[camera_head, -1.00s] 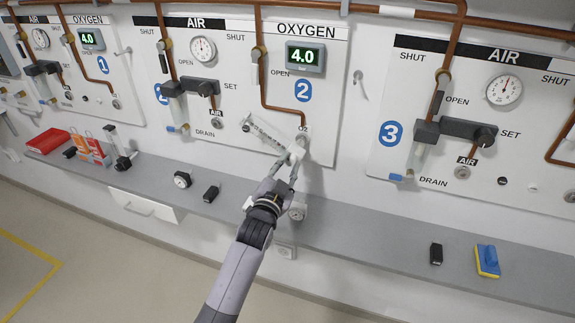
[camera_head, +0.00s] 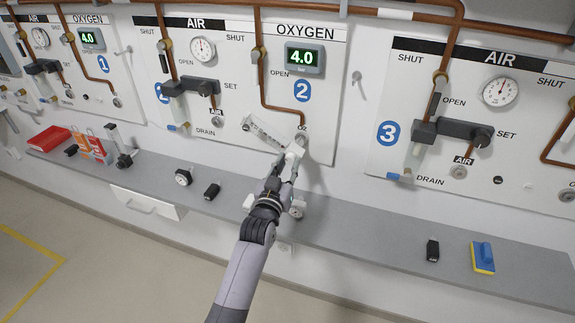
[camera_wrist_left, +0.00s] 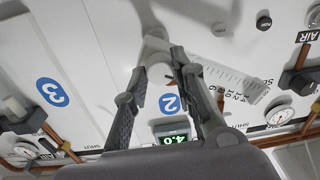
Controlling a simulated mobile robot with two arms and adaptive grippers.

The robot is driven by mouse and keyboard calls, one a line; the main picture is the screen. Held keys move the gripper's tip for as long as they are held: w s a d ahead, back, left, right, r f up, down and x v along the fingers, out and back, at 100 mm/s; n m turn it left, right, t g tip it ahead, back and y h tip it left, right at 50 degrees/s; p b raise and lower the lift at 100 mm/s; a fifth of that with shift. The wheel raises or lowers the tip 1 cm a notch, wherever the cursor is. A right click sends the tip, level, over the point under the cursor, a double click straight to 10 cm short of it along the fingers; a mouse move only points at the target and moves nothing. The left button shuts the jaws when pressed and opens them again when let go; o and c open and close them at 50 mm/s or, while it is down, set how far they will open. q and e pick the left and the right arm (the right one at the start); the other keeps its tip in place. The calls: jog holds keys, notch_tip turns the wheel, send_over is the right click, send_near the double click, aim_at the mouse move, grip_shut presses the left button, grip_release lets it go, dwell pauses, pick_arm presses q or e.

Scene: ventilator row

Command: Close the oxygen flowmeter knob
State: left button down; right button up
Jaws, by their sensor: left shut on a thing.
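The oxygen flowmeter (camera_head: 264,134) is a clear tube with a scale, tilted to the upper left, in front of panel 2 below the OXYGEN section. Its numbered scale (camera_wrist_left: 235,82) shows at the right of the wrist view. My left gripper (camera_head: 289,160) is at the flowmeter's lower right end. In the left wrist view my left gripper (camera_wrist_left: 163,62) has its fingers on either side of a white, rounded part, which I take as the flowmeter knob (camera_wrist_left: 156,47). The fingers partly hide it, and its setting cannot be read. My right gripper is not in view.
The oxygen display (camera_head: 304,58) reads 4.0. A grey shelf (camera_head: 350,229) runs below the panels. On it are a black box (camera_head: 212,191), a small gauge (camera_head: 183,177), a yellow-blue block (camera_head: 483,257) and a red book (camera_head: 48,138). A wall hook (camera_head: 355,82) is right of panel 2.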

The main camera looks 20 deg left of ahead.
pick_arm(q)
jog(key=shift+f, duration=0.15)
jog(key=c, duration=1.3)
grip_release()
jog(key=s, duration=1.2)
jog(key=shift+d+f, duration=0.1)
